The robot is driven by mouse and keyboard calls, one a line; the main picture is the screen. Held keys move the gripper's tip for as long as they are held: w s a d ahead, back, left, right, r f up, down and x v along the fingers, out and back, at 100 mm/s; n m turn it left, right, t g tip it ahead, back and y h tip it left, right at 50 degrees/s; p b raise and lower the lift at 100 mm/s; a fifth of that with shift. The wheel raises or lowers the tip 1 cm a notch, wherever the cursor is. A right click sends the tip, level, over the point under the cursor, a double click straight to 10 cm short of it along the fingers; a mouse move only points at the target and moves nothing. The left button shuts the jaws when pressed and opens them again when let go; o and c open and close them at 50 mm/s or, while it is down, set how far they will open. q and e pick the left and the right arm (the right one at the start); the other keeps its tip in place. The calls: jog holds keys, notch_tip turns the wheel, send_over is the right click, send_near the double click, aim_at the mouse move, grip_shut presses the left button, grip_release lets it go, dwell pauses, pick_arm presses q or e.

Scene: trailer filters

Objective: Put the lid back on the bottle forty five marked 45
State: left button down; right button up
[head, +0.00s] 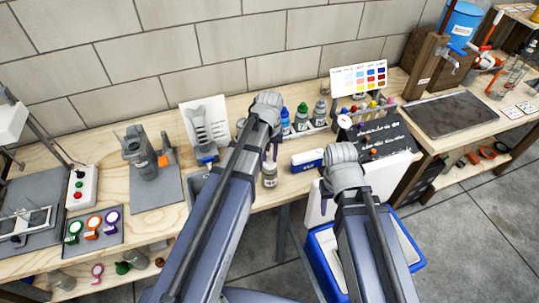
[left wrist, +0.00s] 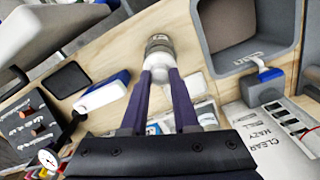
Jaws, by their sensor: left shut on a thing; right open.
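A small clear bottle with a grey top (head: 269,177) stands on the wooden bench near its front edge. It also shows between the fingertips in the left wrist view (left wrist: 158,48). My left gripper (head: 271,156) is directly above it, its fingers shut on what looks like the grey lid (left wrist: 159,67) at the bottle's top. I cannot tell whether the lid is seated or just above the neck. No 45 mark is legible. My right gripper (head: 325,188) is open at the front edge, right of the bottle, its fingers mostly hidden by its wrist.
A blue and white box (head: 306,160) lies right of the bottle. A grey bin (left wrist: 243,40) is on its other side. Several capped bottles, including a green-capped one (head: 302,117), stand behind. A black gauge panel (head: 380,138) is at the right. A blue and white cooler (head: 325,250) stands below.

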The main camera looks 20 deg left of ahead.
pick_arm(q)
jog(key=shift+f, duration=0.1)
dwell(0.7)
jog(key=shift+c, duration=0.6)
grip_release()
jog(key=shift+r+p, duration=3.5)
jog(key=shift+r, duration=0.05)
jog(key=shift+c, duration=0.2)
grip_shut()
